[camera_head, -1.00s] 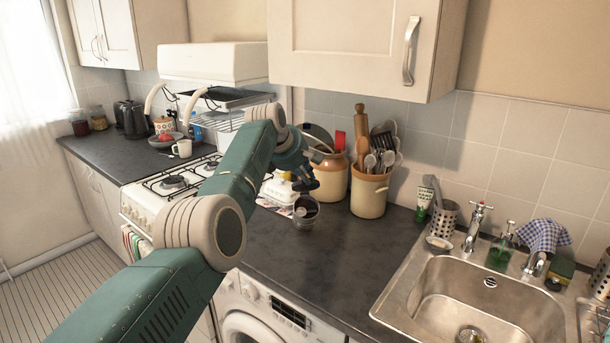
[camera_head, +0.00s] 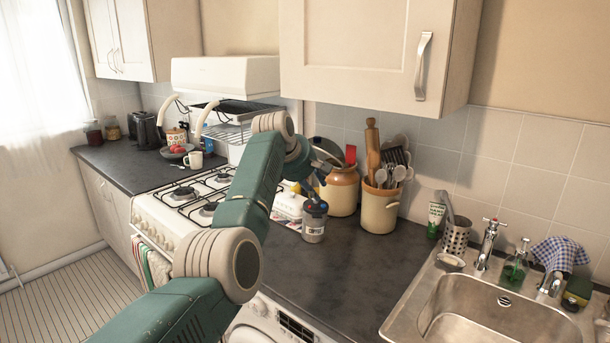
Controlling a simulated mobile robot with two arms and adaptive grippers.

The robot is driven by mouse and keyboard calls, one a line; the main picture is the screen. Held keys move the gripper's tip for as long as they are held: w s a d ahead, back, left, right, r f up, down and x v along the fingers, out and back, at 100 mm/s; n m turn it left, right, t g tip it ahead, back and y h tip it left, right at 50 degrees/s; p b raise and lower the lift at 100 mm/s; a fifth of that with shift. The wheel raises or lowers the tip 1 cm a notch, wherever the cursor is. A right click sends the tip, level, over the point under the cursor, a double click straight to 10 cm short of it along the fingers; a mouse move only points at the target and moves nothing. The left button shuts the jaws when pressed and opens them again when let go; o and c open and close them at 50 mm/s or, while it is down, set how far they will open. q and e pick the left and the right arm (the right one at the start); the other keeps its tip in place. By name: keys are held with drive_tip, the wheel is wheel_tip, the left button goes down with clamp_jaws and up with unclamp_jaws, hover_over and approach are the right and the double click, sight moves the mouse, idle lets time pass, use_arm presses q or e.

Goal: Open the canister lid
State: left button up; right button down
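The canister (camera_head: 313,230) stands upright on the dark counter, to the right of the stove. Whether the fingers are open or shut is also unclear. My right gripper is not in view.
A brown and cream jar (camera_head: 340,190) and a utensil crock (camera_head: 378,209) stand just behind and right of the canister. A white butter dish (camera_head: 288,206) is to its left. The counter (camera_head: 325,270) in front is clear. The sink (camera_head: 480,300) lies right.

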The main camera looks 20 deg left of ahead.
use_arm(q)
drive_tip(key=v, duration=0.9)
drive_tip(key=shift+s, duration=0.2)
drive_tip(key=shift+d, duration=0.1)
drive_tip(key=shift+f, duration=0.1)
